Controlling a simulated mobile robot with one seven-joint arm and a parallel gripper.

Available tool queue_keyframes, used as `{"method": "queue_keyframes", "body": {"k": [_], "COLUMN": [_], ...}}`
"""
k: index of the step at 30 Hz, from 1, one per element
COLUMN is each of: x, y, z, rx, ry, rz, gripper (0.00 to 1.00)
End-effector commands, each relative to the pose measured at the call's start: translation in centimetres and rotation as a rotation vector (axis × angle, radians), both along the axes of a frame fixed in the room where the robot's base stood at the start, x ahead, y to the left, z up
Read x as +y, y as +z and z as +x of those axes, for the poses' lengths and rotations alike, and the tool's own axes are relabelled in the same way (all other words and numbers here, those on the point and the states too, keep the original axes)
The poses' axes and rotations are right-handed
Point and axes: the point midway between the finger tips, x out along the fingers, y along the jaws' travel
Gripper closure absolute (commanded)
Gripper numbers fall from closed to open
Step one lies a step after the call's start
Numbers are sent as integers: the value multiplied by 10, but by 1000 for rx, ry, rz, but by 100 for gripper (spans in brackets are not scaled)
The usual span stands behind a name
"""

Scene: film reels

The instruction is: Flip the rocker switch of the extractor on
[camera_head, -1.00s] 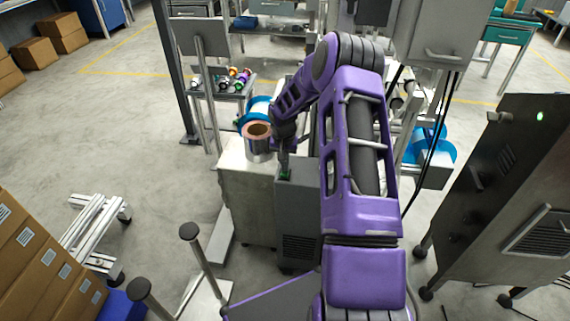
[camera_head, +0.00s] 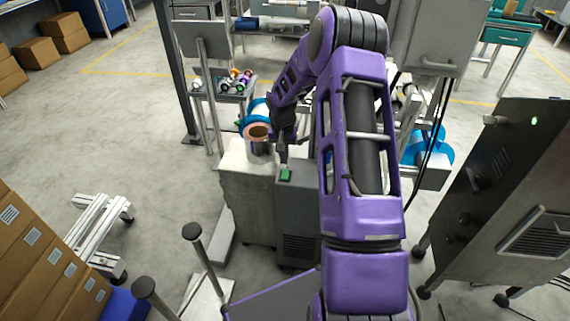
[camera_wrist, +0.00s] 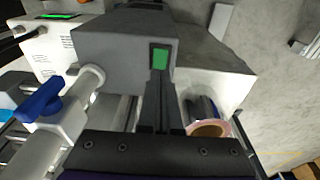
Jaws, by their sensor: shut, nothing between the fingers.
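The extractor (camera_head: 297,215) is a grey box with a vent low on its front. Its green rocker switch (camera_head: 286,174) sits on the top in a dark frame, and it also shows bright green in the wrist view (camera_wrist: 159,58). Which way the rocker is tilted is too small to tell. My gripper (camera_head: 283,159) is shut and empty, just behind the switch in the head view. In the wrist view the closed fingertips (camera_wrist: 159,78) point at the switch and overlap its lower edge. Whether they touch it is unclear.
A film reel roll (camera_head: 258,146) with a brown core stands on the pale cabinet (camera_head: 246,190) left of the extractor. A dark cabinet (camera_head: 510,180) with a green light stands at right. Cardboard boxes (camera_head: 45,262) are stacked at left.

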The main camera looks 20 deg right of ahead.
Motion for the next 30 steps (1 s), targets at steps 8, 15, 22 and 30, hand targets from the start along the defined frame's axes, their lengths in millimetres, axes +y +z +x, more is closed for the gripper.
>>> {"method": "queue_keyframes", "body": {"k": [8,15,22,30], "x": [6,7,7,8], "y": [55,72,72,69], "z": [-8,-11,-11,-16], "rx": [-1,1,2,-51], "ry": [-1,-1,-1,0], "rz": [0,1,1,-56], "gripper": [100,100,100,100]}}
